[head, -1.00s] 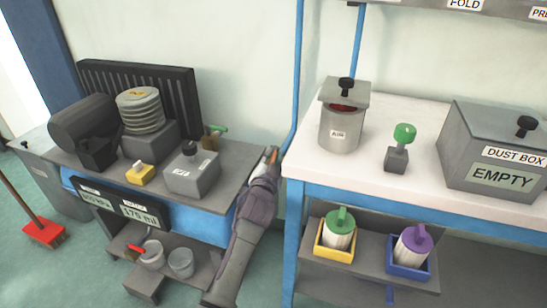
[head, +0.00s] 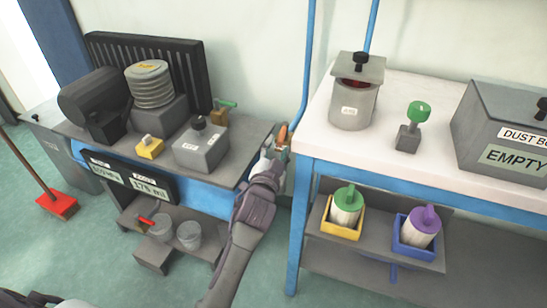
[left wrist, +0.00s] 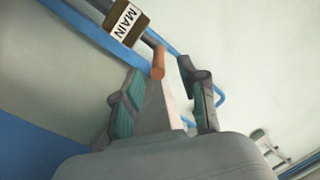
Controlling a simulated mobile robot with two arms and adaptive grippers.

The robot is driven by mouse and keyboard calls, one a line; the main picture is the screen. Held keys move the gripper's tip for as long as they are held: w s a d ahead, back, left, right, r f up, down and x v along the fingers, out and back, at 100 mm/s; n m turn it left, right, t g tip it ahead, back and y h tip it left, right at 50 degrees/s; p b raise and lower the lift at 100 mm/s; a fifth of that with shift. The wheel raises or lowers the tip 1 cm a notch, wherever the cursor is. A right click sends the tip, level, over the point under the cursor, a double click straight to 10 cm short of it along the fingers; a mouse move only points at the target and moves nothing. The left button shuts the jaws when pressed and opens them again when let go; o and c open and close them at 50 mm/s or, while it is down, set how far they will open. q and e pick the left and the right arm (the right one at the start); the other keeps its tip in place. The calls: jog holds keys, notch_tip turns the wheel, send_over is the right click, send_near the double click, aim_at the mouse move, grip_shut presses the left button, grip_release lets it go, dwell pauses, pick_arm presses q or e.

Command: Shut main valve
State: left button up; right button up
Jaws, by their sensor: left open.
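The main valve's orange handle (left wrist: 158,62) shows in the left wrist view, on a grey stem beside a brown plate marked MAIN (left wrist: 124,22). In the head view the orange handle (head: 283,133) is small, at the gap between the two benches. My left gripper (left wrist: 165,102) is open, with one teal-padded finger on each side. The handle lies in line with the gap between the fingertips; I cannot tell whether it is between them or just beyond. In the head view my left gripper (head: 273,154) is partly hidden by its own wrist. My right gripper is not in view.
A blue pipe (head: 304,70) runs down the wall close by. The white-topped bench (head: 315,145) stands to the right, with a grey pot (head: 352,108) and a green-knobbed tool (head: 408,135).

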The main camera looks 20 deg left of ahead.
pick_arm(q)
jog(key=s, duration=0.4)
jog(key=shift+s+d, duration=0.25)
